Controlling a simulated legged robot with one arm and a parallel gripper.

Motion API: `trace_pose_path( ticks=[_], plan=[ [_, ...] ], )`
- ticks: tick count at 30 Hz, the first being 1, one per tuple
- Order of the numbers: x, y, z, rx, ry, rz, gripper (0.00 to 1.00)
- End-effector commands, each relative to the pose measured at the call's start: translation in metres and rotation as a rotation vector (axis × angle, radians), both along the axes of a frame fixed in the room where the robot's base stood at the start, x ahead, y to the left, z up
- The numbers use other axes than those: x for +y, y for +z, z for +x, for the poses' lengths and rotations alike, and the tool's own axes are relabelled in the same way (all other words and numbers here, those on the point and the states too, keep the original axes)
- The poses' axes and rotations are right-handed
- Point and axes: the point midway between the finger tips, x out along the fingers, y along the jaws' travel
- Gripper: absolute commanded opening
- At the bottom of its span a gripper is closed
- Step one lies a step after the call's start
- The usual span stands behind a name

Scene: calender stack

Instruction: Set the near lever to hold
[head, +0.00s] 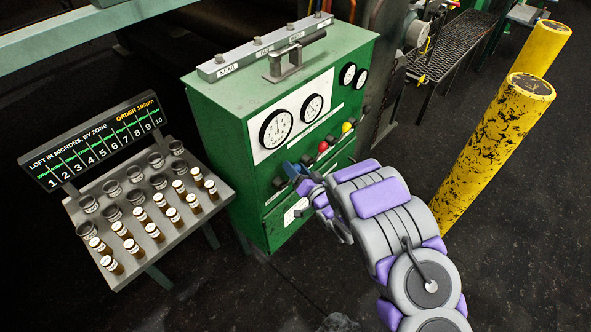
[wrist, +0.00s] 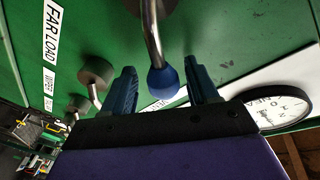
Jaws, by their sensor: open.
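A metal lever with a blue knob (wrist: 163,82) shows in the wrist view on the green cabinet front. My gripper (wrist: 160,68) is open, with one finger on each side of the knob and a visible gap to each. No label that names this lever as the near one is readable. In the head view my gripper (head: 297,176) is at the lower front of the green cabinet (head: 222,122), and it hides the lever there.
Grey knobs (wrist: 97,72) on other levers sit left of the fingers, by a FAR LOAD label (wrist: 50,28). A dial (wrist: 284,106) is at right. In the head view, a vial rack (head: 150,238) stands left and yellow posts (head: 490,140) right.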

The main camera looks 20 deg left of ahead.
Motion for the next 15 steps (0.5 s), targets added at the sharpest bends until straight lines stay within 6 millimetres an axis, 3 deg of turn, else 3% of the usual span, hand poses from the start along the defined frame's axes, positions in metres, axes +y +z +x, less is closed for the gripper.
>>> trace_pose_path(
  ticks=[2,15],
  plan=[
    [0.0022,-0.0007,-0.0005,0.000,0.001,-0.002,0.56],
    [0.0028,-0.0015,-0.0005,0.001,0.002,-0.002,0.14]
  ],
)
